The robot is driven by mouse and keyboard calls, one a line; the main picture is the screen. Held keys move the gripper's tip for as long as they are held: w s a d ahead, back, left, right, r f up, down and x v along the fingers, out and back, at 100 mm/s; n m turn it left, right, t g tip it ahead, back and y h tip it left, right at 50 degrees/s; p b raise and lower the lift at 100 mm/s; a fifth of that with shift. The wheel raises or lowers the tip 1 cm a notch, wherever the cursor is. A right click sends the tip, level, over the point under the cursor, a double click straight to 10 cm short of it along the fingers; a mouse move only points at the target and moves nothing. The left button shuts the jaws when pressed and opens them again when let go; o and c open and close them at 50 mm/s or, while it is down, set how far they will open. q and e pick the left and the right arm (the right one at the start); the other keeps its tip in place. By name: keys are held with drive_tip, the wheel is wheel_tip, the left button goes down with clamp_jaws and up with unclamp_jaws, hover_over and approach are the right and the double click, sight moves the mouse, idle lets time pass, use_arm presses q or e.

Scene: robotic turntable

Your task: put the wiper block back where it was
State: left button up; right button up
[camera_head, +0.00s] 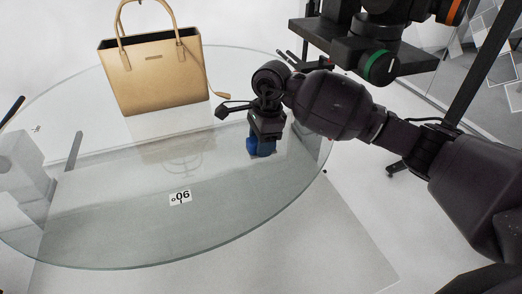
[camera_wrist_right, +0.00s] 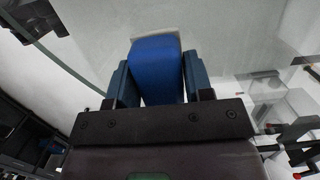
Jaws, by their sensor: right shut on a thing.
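The blue wiper block (camera_head: 264,147) is at the right part of the round glass turntable (camera_head: 120,215) in the head view. My right gripper (camera_head: 262,138) points down over it and is shut on it. In the right wrist view the blue block (camera_wrist_right: 157,72) sits between the two fingers of the right gripper (camera_wrist_right: 158,88), with a pale strip along its far edge. Whether the block touches the glass cannot be told. My left gripper is not in view.
A tan handbag (camera_head: 155,75) stands on the turntable at the back. A white label (camera_head: 180,198) marked 90° lies near the front. A pale bracket (camera_head: 22,170) is at the left edge. The glass between label and bag is clear.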

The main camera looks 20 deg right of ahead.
wheel_tip(320, 180, down, 3)
drive_tip(key=shift+f, duration=0.15)
drive_tip(key=o, duration=0.9)
drive_tip(key=shift+r, duration=0.2)
drive_tip(key=r, duration=0.4)
drive_tip(key=d+r, duration=0.1)
drive_tip(key=shift+r, duration=1.2)
